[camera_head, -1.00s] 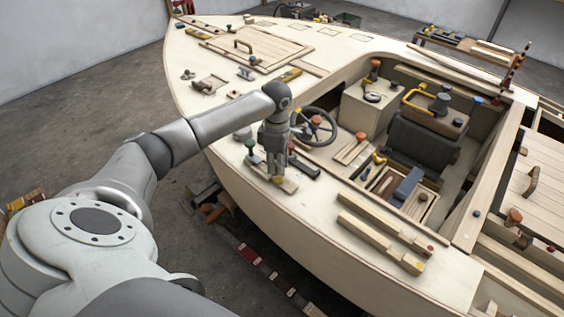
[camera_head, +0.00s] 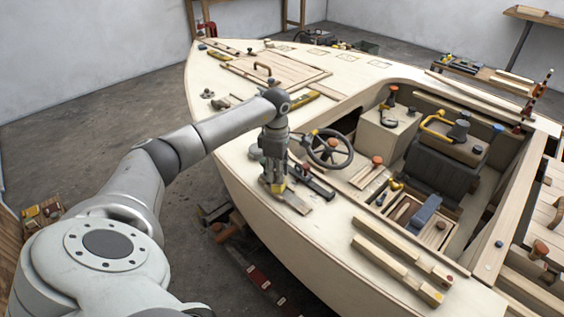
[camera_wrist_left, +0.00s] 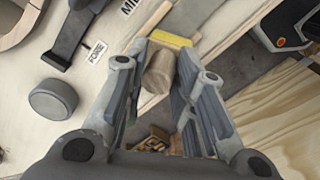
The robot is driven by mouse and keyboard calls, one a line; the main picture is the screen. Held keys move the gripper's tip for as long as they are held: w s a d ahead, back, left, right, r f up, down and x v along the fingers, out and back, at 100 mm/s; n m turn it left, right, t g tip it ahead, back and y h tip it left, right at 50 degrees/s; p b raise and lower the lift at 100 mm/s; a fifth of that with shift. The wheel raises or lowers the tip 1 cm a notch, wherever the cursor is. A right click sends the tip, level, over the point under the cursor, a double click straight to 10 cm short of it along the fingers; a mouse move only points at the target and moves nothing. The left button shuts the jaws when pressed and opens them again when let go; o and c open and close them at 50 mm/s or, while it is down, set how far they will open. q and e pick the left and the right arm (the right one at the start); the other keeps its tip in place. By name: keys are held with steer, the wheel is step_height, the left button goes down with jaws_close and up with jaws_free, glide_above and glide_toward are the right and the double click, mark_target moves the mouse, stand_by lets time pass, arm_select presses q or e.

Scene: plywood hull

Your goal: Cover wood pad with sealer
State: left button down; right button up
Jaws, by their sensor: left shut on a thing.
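My left gripper (camera_head: 276,186) is over the near side deck, pointing down. In the left wrist view its fingers (camera_wrist_left: 160,82) are shut on a round wooden handle (camera_wrist_left: 157,72). A yellow block (camera_wrist_left: 171,39) shows just beyond the handle; it also shows below the fingertips in the head view (camera_head: 278,187). A flat wood pad (camera_head: 296,203) lies on the deck right at the gripper's tip. I cannot tell whether the yellow block touches it. A grey round container (camera_wrist_left: 53,98) stands on the deck beside the gripper. My right gripper is out of view.
A dark tool (camera_head: 318,186) and the steering wheel (camera_head: 330,148) are close to the right of the gripper. Two wood strips (camera_head: 395,268) lie nearer on the deck. The hull's edge is close to the gripper, with the floor below. A label reading FORE (camera_wrist_left: 96,52) is on the deck.

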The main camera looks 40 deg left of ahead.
arm_select(q)
steer(key=shift+a, duration=0.6)
steer(key=shift+r, duration=0.15)
steer(key=shift+d+p, duration=0.25)
steer(key=shift+p, duration=0.1)
steer(key=shift+d+p, duration=0.35)
steer(key=shift+d, duration=1.15)
steer(key=shift+d+p, duration=0.4)
steer(key=shift+d, duration=0.55)
steer(key=shift+s+d+p, duration=0.15)
steer(key=shift+d+p, duration=0.2)
steer(key=shift+d, duration=1.5)
steer(key=shift+s+d+f, duration=0.1)
steer(key=shift+d, duration=1.15)
steer(key=shift+s+d+f, duration=0.1)
steer(key=shift+d, duration=1.1)
